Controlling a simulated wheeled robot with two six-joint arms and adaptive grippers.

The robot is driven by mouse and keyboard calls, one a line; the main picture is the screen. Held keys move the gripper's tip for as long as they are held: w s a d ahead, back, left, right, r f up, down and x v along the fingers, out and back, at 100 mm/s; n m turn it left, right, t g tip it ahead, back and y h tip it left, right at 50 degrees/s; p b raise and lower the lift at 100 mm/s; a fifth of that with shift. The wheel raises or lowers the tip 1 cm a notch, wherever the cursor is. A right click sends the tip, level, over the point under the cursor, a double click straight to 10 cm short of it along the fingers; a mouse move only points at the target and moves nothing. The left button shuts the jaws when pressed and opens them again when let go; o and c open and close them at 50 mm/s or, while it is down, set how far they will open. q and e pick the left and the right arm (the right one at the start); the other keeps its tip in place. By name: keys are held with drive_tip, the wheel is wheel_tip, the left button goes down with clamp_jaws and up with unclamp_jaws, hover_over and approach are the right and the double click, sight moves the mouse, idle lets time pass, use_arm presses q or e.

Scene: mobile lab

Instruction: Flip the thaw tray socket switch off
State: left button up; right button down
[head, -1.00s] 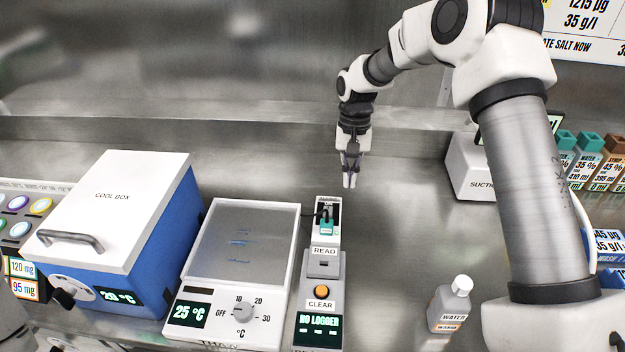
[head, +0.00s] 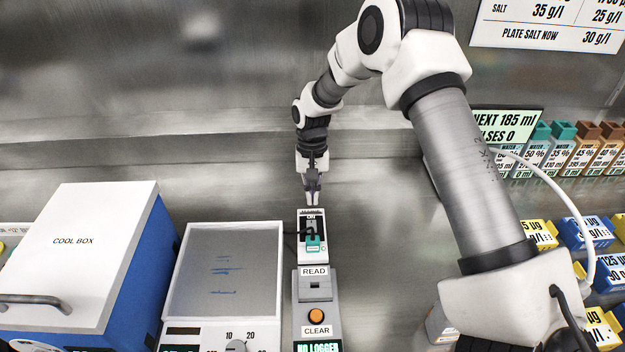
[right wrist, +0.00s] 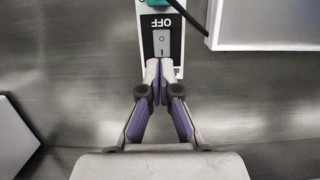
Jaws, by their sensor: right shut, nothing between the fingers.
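The socket (head: 312,250) is a white unit with a dark face and a teal plug (head: 315,243) with a cable, standing at the right of the thaw tray (head: 224,268). In the right wrist view its grey rocker switch (right wrist: 162,41) sits below an upside-down OFF label (right wrist: 161,22). My right gripper (head: 315,200) is shut and empty, at the socket's far end. In the right wrist view its fingertips (right wrist: 159,68) are at the near end of the switch; I cannot tell whether they touch it. My left gripper is not in view.
A blue cool box (head: 85,255) with a white lid stands left of the thaw tray. The reader with READ and CLEAR labels (head: 314,290) lies in front of the socket. Labelled bottles (head: 560,150) stand at right. The steel bench behind the socket is clear.

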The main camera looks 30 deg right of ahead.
sight(313, 226)
drive_tip(key=f, duration=0.2)
drive_tip(key=s+f+p, duration=0.1)
drive_tip(key=f, duration=0.4)
drive_tip(key=shift+s+a+f+p, duration=0.15)
drive_tip(key=shift+a+f+p, duration=0.1)
drive_tip(key=shift+a+p, duration=0.1)
drive_tip(key=shift+s, duration=0.1)
